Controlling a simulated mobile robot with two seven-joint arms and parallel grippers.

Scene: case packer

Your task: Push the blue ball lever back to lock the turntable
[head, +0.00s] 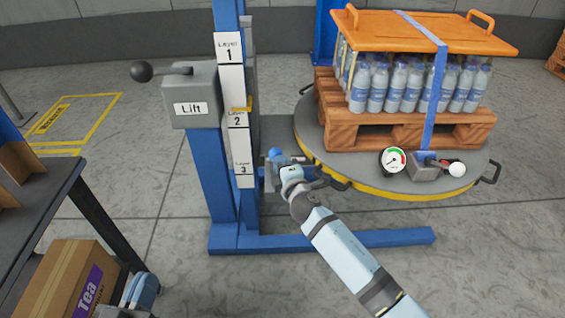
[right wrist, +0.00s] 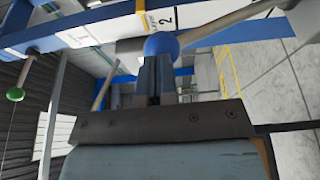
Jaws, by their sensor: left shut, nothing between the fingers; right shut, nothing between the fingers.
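The blue ball (head: 275,153) sits low beside the lift column, at the left edge of the turntable (head: 312,135). In the right wrist view the blue ball (right wrist: 161,45) is at the tips of my right gripper (right wrist: 154,68), with a grey rod running up and right from it. My right gripper (head: 272,172) is shut with nothing between its fingers. It appears to touch or nearly touch the ball; I cannot tell which. Part of my left arm shows at the bottom left of the head view, but its fingers do not show.
A pallet (head: 400,131) of bottles under an orange top frame (head: 425,30) stands on the turntable. A gauge (head: 394,160) and white ball lever (head: 457,169) are at its front. The Lift box (head: 190,95) with a black knob is left. A Tea carton (head: 60,280) is lower left.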

